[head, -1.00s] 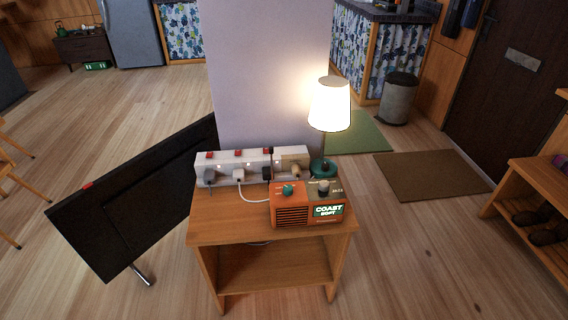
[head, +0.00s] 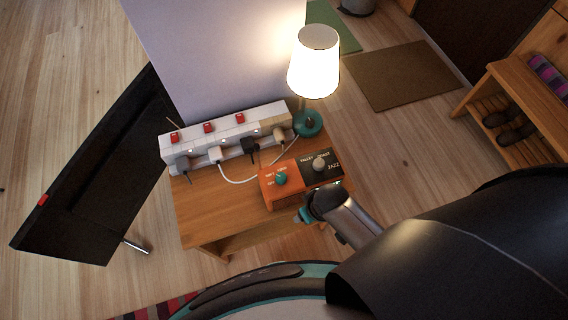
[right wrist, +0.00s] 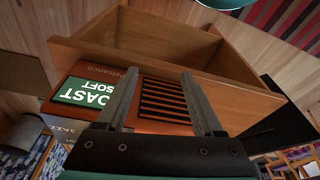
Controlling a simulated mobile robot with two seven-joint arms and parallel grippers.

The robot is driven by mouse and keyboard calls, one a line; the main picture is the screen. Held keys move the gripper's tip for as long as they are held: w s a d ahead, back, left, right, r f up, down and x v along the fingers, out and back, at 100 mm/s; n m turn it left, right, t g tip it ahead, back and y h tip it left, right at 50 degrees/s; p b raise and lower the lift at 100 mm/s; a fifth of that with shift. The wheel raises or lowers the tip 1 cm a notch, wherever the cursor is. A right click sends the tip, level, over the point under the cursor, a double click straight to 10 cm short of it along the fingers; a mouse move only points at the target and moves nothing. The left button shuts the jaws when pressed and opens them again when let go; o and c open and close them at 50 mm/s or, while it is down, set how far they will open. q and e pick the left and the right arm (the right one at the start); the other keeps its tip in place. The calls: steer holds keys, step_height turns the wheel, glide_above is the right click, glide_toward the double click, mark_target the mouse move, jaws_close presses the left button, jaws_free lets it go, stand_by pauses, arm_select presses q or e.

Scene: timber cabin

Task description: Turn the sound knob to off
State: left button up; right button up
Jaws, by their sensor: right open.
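The orange radio (head: 270,193) stands on the small wooden table (head: 205,215). Its teal knob (head: 281,178) is on the left of the top, with small labels around it that I cannot read surely. A grey knob (head: 319,165) sits to its right on a dark panel. My right gripper (head: 306,214) is just in front of the radio's front face, partly hidden by its own arm. In the right wrist view the open, empty fingers (right wrist: 159,75) point at the radio's grille (right wrist: 164,100), and the screen (right wrist: 86,92) reads "COAST SOFT" upside down. My left gripper is not in view.
Behind the radio stand a white power strip (head: 225,142) with plugs and red switches, and a lit lamp (head: 315,62) on a teal base. A dark flat panel (head: 90,180) leans left of the table. A shoe rack (head: 515,115) stands at the right.

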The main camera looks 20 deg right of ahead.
steer(key=w+a+r+p, duration=0.3)
steer(key=w+r, duration=0.1)
steer(key=r, duration=0.7)
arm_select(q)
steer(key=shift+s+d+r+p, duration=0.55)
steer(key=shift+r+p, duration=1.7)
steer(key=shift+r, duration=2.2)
arm_select(e)
step_height(320, 180, up, 9)
steer(key=n+g, duration=0.2)
steer(key=n, duration=0.2)
glide_above(281, 177)
arm_select(q)
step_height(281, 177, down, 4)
steer(key=b, duration=0.4)
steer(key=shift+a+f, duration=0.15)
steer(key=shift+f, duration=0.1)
arm_select(e)
steer(key=shift+h, duration=0.4)
step_height(281, 177, down, 14)
steer(key=shift+r, duration=0.15)
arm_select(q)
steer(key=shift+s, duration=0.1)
arm_select(e)
jaws_close()
